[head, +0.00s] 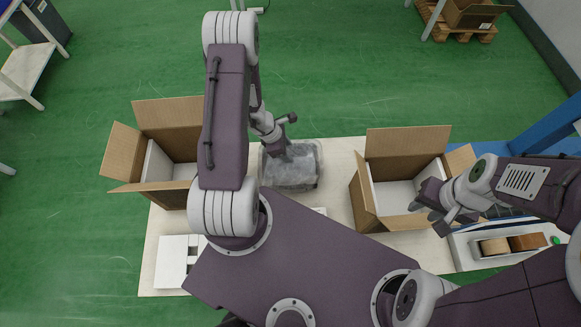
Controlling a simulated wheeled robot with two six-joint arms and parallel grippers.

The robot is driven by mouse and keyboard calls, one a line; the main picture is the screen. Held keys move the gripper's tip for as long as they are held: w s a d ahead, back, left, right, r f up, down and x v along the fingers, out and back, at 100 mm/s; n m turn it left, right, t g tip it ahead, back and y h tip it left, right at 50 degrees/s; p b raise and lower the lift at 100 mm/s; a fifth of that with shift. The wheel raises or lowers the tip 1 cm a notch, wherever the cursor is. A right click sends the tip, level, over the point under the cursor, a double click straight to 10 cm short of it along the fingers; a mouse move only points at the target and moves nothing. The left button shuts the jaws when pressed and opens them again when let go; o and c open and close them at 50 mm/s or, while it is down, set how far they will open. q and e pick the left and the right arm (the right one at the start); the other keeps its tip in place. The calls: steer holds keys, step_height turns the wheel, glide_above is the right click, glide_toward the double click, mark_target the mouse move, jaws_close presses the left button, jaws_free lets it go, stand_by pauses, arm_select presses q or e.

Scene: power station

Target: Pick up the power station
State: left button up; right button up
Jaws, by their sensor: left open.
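The power station (292,172) looks like a grey, boxy object in a clear wrapping. It lies on the pale table between two cardboard boxes. My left gripper (285,131) is at its upper left edge, with its fingers apart. One finger shows above the object's edge and the other overlaps it in the picture. I cannot tell whether they touch it. My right gripper (428,214) is over the front of the right cardboard box, with its fingers apart and nothing seen between them.
An open cardboard box (166,117) stands left and another (408,142) right, both with white linings. White foam pieces (172,262) lie at the table's front left. A tray with tape and a brown block (526,242) is at the right.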

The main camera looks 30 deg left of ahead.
arm_select(q)
jaws_close()
stand_by(1.3)
steer(key=shift+r, duration=0.15)
